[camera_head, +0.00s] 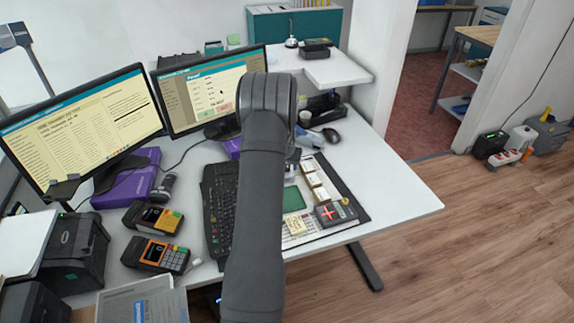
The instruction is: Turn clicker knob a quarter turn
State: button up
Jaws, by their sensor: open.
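I cannot make out the clicker knob in the head camera view; it may be hidden or too small to tell. My arm (262,200) rises through the middle of the view and covers part of the desk. My gripper's fingertips do not show; they are hidden behind the arm or out of sight. A dark device with a red cross (328,214) lies on the right front part of the desk mat, to the right of my arm. Several small pale boxes (314,180) and a green pad (293,198) lie on the mat near it.
Two monitors (84,127) stand at the back left. A keyboard (220,205) lies left of my arm, with two handheld terminals (157,254) farther left. A mouse (331,136) lies at the back right. The desk's right end (395,190) is clear.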

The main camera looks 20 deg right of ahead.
jog(key=shift+w+d+f, duration=0.1)
jog(key=shift+w+f, duration=0.05)
jog(key=shift+f, duration=0.15)
jog(key=shift+c, duration=0.5)
grip_shut()
jog(key=shift+n, duration=0.5)
jog(key=shift+o, duration=0.5)
grip_release()
jog(key=v, duration=1.7)
jog(key=shift+d+r, duration=0.25)
